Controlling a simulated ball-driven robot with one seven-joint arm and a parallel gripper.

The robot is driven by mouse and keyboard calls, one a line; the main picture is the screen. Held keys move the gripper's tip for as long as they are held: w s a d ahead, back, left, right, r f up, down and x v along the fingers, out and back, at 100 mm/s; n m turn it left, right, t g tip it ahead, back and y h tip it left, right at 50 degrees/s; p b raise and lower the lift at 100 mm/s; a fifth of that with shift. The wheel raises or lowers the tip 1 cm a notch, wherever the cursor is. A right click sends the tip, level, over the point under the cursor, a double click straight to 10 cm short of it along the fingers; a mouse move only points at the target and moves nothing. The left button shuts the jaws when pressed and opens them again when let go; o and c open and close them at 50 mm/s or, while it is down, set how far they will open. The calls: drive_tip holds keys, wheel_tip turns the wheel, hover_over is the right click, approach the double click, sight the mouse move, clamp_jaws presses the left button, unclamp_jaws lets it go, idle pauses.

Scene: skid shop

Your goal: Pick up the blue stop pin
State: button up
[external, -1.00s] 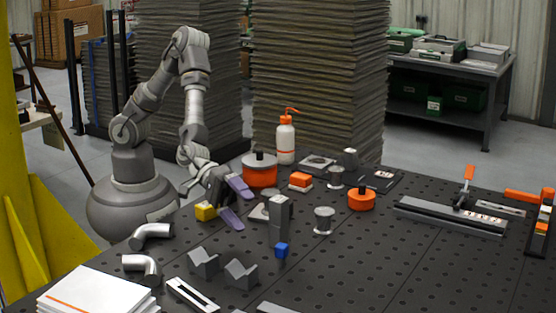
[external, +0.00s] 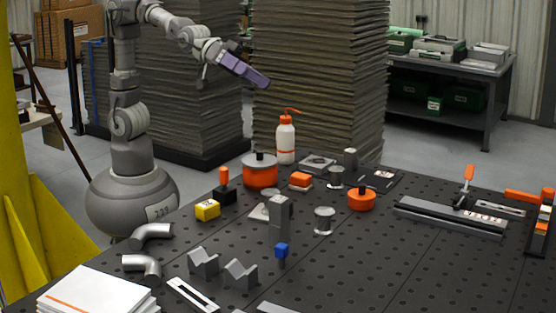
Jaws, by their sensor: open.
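The blue stop pin (external: 282,250) stands on the dark perforated table, in front of a tall grey block (external: 280,216). Its blue head shows clearly, with a short grey part below it. My gripper (external: 258,79) is high above the far left side of the table, in front of the stacked sheets.
A yellow block (external: 207,210) and an orange-handled black piece (external: 224,187) stand left of the grey block. Two grey V-blocks (external: 222,268) lie front left of the pin. A grey spool-shaped part (external: 324,221) stands to its right. Bare table lies right of the pin.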

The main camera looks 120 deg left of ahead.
drive_tip(key=s+a+r+m, duration=0.1)
drive_tip(key=s+a+r, duration=0.1)
drive_tip(key=r, duration=0.5)
drive_tip(key=s+a+r+m+y, duration=0.1)
drive_tip(key=s+a+r, duration=0.2)
drive_tip(key=s+r, duration=0.2)
drive_tip(key=s+a+r+m+t+y, duration=0.1)
drive_tip(key=s+r, duration=0.3)
drive_tip(key=r, duration=0.5)
drive_tip(key=shift+s+a+r+m, duration=0.15)
drive_tip(key=shift+s+a+m, duration=0.1)
drive_tip(key=shift+a+m, duration=0.4)
drive_tip(key=shift+s+a+r, duration=0.35)
drive_tip(key=shift+s+r, duration=0.2)
drive_tip(key=shift+s, duration=0.05)
drive_tip(key=shift+s+a+r, duration=0.35)
drive_tip(key=shift+s+r, duration=0.2)
drive_tip(key=c, duration=0.8)
